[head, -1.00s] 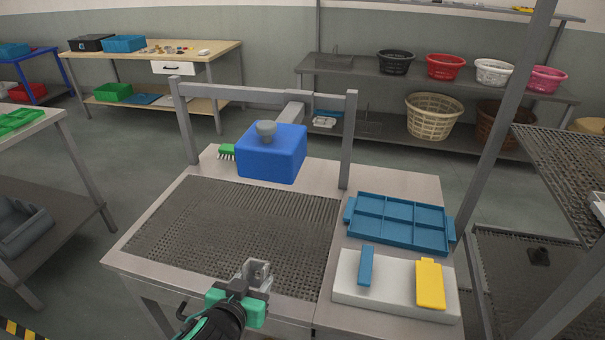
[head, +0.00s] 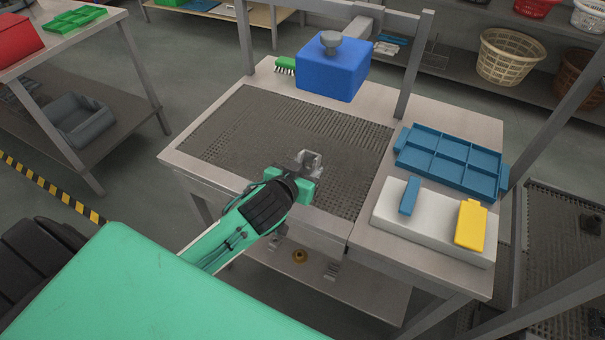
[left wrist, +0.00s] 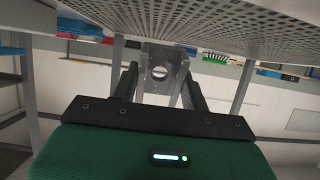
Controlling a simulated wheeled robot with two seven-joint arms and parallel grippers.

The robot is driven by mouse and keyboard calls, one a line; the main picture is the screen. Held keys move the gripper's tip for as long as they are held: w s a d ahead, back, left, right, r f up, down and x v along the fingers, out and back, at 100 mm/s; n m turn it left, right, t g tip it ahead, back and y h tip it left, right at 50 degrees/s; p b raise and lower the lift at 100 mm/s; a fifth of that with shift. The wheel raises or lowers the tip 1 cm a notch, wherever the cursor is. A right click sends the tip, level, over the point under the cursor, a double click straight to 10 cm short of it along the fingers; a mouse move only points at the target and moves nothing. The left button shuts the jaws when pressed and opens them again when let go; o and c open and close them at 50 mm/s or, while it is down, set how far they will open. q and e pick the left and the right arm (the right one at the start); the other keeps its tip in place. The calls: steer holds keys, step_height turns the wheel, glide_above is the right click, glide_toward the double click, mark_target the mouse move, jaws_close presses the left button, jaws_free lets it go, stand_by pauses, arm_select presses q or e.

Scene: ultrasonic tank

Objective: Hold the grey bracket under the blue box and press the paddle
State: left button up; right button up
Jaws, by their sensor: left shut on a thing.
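The grey bracket (head: 311,160) is held in my left gripper (head: 300,178), over the near edge of the perforated panel. In the left wrist view the bracket (left wrist: 160,74) shows a round hole and sits between the two dark fingers of my left gripper (left wrist: 163,90). The blue box (head: 333,72) hangs from the grey frame at the back of the bench, with a grey knob on top. The bracket is in front of the box, apart from it. A white block (head: 385,218) at the right carries a blue bar (head: 410,195) and a yellow plate (head: 470,225); I cannot tell which is the paddle. My right gripper is not seen.
The perforated panel (head: 250,130) lies clear between bracket and box. Posts of the grey frame (head: 412,70) stand either side of the box. A green brush (head: 286,65) lies behind. A blue divided tray (head: 450,160) lies behind the white block.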

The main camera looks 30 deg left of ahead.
mark_target(312, 156)
arm_select(q)
steer(key=shift+w, duration=5.45)
steer(key=s+p, duration=0.2)
steer(key=s, duration=0.3)
steer(key=shift+s+p, duration=0.7)
steer(key=shift+s, duration=1.8)
steer(key=d+r+v, duration=0.1)
steer(key=v, duration=0.8)
steer(key=shift+d, duration=0.4)
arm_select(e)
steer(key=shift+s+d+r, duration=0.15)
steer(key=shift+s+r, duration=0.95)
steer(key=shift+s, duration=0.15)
arm_select(q)
steer(key=shift+w, duration=0.1)
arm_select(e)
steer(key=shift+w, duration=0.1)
